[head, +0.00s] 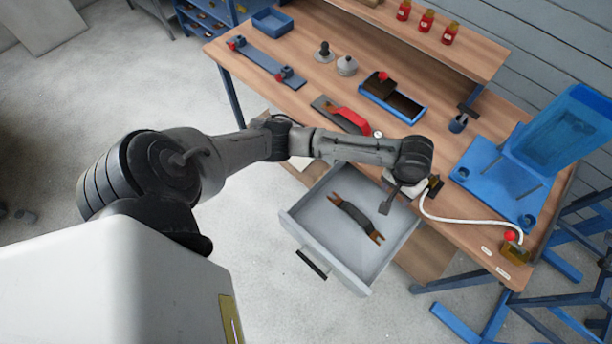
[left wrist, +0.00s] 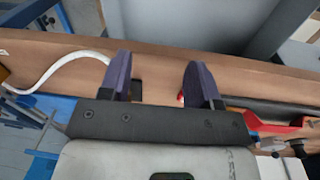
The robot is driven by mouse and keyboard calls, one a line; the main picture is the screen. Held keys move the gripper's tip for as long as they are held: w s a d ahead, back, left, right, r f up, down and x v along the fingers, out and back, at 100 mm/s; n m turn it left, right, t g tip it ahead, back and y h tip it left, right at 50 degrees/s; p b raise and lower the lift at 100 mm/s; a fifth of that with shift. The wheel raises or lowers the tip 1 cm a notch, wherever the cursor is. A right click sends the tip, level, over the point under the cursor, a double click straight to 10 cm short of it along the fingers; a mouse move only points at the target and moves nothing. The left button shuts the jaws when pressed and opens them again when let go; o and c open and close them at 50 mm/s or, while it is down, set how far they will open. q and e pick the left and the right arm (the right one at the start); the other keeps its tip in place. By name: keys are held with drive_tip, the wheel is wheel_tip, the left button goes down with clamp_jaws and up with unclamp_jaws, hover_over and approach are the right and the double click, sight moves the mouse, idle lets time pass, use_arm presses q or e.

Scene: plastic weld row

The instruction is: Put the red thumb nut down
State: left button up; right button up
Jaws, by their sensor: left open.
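My left gripper (head: 398,200) is over the table's front edge, by the right side of the open drawer. In the left wrist view its two dark fingers (left wrist: 157,70) are wide apart with nothing between their tips. A small red spot (left wrist: 181,99) shows beside the right-hand finger, mostly hidden; I cannot tell whether it is the red thumb nut. Red knobs (head: 232,43) and (head: 285,72) sit at the two ends of a blue bar (head: 260,58). Another red knob (head: 510,235) tops a brass block (head: 515,251) at the table's right front. My right gripper is not in view.
The open grey drawer (head: 292,218) holds a dark tool with copper-coloured ends (head: 357,219). A white hose (head: 450,219) runs from near my gripper to the brass block. A red-handled trowel (head: 345,118), a blue tray (head: 410,117) and a blue stand (head: 490,180) are on the table (head: 300,100).

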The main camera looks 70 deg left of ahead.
use_arm(q)
drive_tip(key=s+d+f+m+t+h, duration=0.1)
drive_tip(key=s+d+f+m, duration=0.25)
drive_tip(key=s+d, duration=0.35)
drive_tip(key=s+a+m+t+y, duration=0.1)
drive_tip(key=s+a+m+t, duration=0.1)
drive_tip(key=s, duration=1.8)
drive_tip(key=shift+a+f+m+y, duration=0.3)
drive_tip(key=shift+a+m, duration=0.35)
drive_tip(key=shift+a, duration=0.35)
wheel_tip(320, 180, up, 36)
drive_tip(key=p, duration=3.6)
